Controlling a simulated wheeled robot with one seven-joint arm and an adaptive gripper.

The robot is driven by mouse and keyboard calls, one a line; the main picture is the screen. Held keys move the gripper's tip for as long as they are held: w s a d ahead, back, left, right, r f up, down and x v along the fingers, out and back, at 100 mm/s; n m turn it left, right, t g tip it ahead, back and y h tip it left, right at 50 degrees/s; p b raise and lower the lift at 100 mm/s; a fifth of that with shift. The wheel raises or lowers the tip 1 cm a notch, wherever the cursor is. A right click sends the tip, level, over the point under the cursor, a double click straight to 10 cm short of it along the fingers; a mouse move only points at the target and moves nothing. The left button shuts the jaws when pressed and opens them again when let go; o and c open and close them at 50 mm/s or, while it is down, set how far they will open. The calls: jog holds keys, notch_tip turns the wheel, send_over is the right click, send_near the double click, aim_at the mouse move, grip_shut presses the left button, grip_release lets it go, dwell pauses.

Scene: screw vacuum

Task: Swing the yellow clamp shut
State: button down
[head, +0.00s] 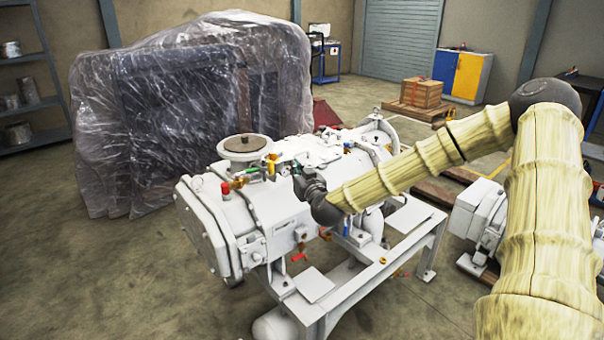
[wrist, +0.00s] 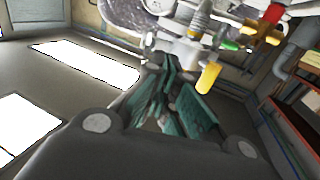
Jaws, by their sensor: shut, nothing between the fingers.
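The yellow clamp (wrist: 207,79) shows in the wrist view as a short yellow handle hanging just right of my fingertips, below the pipework. In the head view a yellow piece (head: 271,166), likely the same clamp, stands on top of the white vacuum machine (head: 213,231), beside the round flange. My gripper (wrist: 170,72) has dark teal fingers and is shut and empty. In the head view my gripper (head: 300,176) is over the machine's top, to the right of the yellow piece, partly hidden by my wrist. I cannot tell whether a finger touches the clamp.
A red valve handle (wrist: 273,14) and a green one (wrist: 229,45) sit close by. The round flange (head: 245,144) rises left of my gripper. A plastic-wrapped bulk (head: 190,100) stands behind the machine. Open floor (head: 110,270) lies at the left front.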

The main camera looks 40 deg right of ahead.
aim_at(283, 164)
jog(key=shift+p+x, duration=0.35)
jog(key=shift+x, duration=2.1)
jog(key=shift+w+a, duration=0.1)
